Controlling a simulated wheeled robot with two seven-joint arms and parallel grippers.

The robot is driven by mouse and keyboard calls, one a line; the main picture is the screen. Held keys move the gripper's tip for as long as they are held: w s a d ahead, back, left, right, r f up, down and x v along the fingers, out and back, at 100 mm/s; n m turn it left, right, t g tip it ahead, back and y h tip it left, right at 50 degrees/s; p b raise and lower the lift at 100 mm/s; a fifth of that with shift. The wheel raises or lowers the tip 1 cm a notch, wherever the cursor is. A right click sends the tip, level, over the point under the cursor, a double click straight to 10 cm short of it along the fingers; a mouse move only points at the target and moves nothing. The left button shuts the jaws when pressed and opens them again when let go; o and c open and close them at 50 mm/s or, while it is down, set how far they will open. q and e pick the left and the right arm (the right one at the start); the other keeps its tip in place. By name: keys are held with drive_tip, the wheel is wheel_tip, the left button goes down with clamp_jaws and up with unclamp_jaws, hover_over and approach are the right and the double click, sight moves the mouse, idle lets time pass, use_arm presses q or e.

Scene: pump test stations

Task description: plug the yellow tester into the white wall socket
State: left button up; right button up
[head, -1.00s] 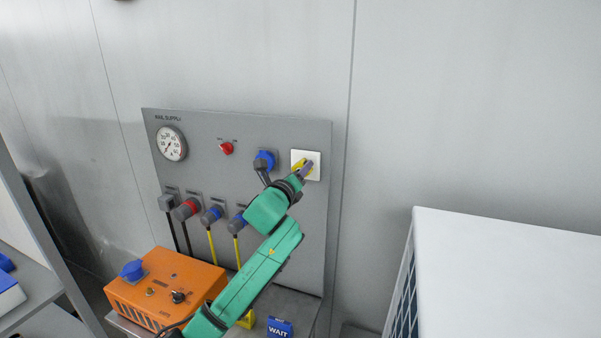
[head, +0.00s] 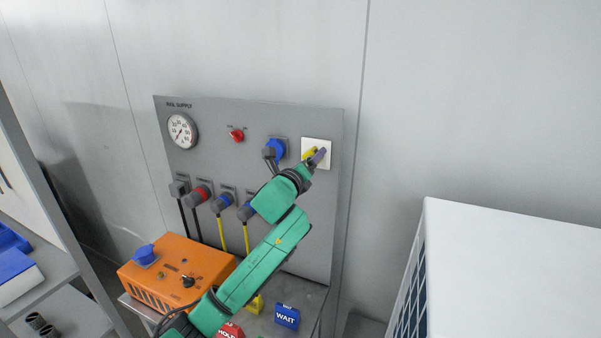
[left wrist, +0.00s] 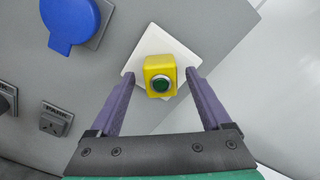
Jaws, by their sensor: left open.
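The yellow tester (left wrist: 154,66) sits against the white wall socket (left wrist: 178,42) in the left wrist view, its round green button facing me. In the head view the tester (head: 309,153) shows as a small yellow patch on the white socket plate (head: 325,145), partly hidden by my gripper. My left gripper (head: 319,158) is at the socket. In the left wrist view its two purple fingers (left wrist: 160,88) are spread, one on each side of the tester, with gaps between them and it. How far its plug is seated is hidden. My right gripper is not in view.
The grey wall panel (head: 300,230) carries a gauge (head: 182,131), a red knob (head: 237,136), a blue socket (head: 276,148) and several plugs with cables below. An orange box (head: 180,268) stands beneath it. A white cabinet (head: 510,260) stands at right.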

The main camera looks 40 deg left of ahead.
use_arm(q)
drive_tip(key=b+v, duration=0.3)
drive_tip(key=v, duration=1)
drive_tip(key=shift+s+d, duration=0.15)
drive_tip(key=shift+s, duration=0.15)
